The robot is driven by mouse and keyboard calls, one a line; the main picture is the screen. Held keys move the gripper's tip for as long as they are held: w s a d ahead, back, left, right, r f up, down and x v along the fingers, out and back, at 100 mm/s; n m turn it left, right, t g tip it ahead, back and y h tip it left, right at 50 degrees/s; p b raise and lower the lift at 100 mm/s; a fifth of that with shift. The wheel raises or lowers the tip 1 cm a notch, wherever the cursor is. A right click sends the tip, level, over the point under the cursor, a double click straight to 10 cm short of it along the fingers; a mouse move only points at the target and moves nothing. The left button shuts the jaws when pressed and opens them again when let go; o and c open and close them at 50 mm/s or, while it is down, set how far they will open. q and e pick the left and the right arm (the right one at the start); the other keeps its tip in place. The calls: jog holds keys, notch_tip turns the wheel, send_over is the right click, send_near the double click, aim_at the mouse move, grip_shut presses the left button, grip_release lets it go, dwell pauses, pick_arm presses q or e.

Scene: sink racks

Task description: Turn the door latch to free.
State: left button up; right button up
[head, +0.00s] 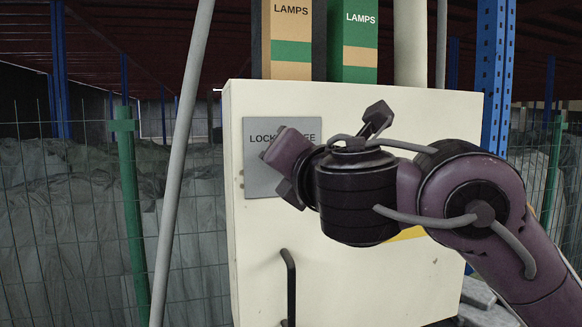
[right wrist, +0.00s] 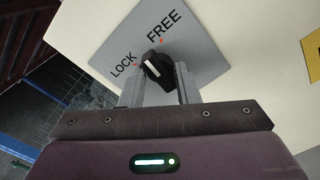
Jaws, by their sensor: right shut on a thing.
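A grey plate (head: 262,186) marked LOCK and FREE is on the front of a cream cabinet (head: 350,290). In the right wrist view the plate (right wrist: 205,50) shows both words, each with a small red mark. A black door latch (right wrist: 157,66) with a white pointer line sits at the plate's middle. Its pointer leans to the upper left, nearer LOCK than FREE; its exact angle is hard to tell. My right gripper (right wrist: 159,80) has its two grey fingers either side of the latch, shut on it. In the head view my right arm hides the latch. My left gripper is out of view.
A dark bar handle (head: 290,285) stands out below the plate. Two binders labelled LAMPS (head: 291,40) stand on the cabinet. A grey slanted pole (head: 182,160) and a green post (head: 132,215) with wire fencing are on the left. A blue upright (head: 493,75) stands behind at right.

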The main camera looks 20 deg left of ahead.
jog(key=shift+m+b, duration=0.3)
jog(key=shift+m, duration=3.8)
jog(key=o, duration=1)
jog(key=shift+c, duration=0.2)
jog(key=p+v, duration=0.7)
jog(key=shift+s+d, duration=0.25)
jog(key=shift+d, duration=0.05)
